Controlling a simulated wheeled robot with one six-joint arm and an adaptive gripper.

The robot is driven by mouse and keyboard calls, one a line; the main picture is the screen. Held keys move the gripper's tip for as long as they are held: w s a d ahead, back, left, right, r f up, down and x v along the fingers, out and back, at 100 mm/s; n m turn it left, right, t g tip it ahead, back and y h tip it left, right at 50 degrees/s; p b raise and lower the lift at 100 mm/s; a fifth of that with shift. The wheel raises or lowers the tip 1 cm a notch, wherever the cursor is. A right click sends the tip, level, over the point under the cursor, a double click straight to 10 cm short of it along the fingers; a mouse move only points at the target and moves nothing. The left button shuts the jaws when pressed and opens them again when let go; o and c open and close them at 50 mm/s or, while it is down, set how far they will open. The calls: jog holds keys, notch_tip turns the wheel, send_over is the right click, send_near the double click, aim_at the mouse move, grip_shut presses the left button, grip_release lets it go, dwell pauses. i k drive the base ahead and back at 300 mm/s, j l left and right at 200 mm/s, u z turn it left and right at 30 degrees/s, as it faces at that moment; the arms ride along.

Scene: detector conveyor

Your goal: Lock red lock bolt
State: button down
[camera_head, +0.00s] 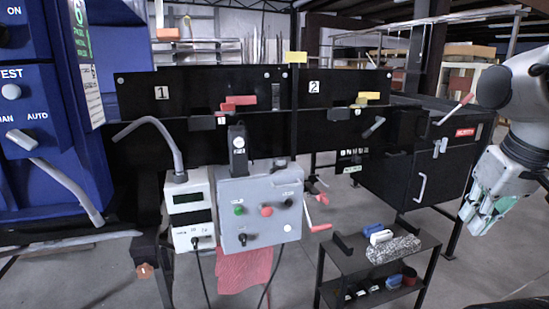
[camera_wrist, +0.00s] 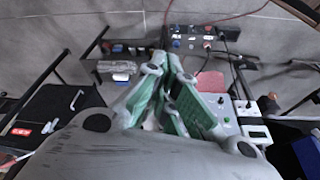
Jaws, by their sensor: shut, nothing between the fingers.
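The red lock bolt (camera_head: 240,101) sits on the black panel marked 1, left of centre in the head view. It has a red handle part lying roughly level, with a dark block just below it. My gripper (camera_head: 472,222) is at the far right of the head view, well apart from the bolt, pointing down. Its green-padded fingers are shut and empty. In the wrist view my gripper (camera_wrist: 174,62) has its fingertips together. I cannot make out the red bolt in that view.
A yellow bolt (camera_head: 369,97) is on panel 2. A grey control box (camera_head: 262,240) and a white meter box (camera_head: 187,225) stand below panel 1. A low black shelf (camera_head: 345,262) holds small items. A black cabinet (camera_head: 400,182) is at right. A blue machine (camera_head: 50,110) stands left.

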aim_at(321, 197)
jog(key=i+l, duration=0.15)
jog(key=i, duration=0.7)
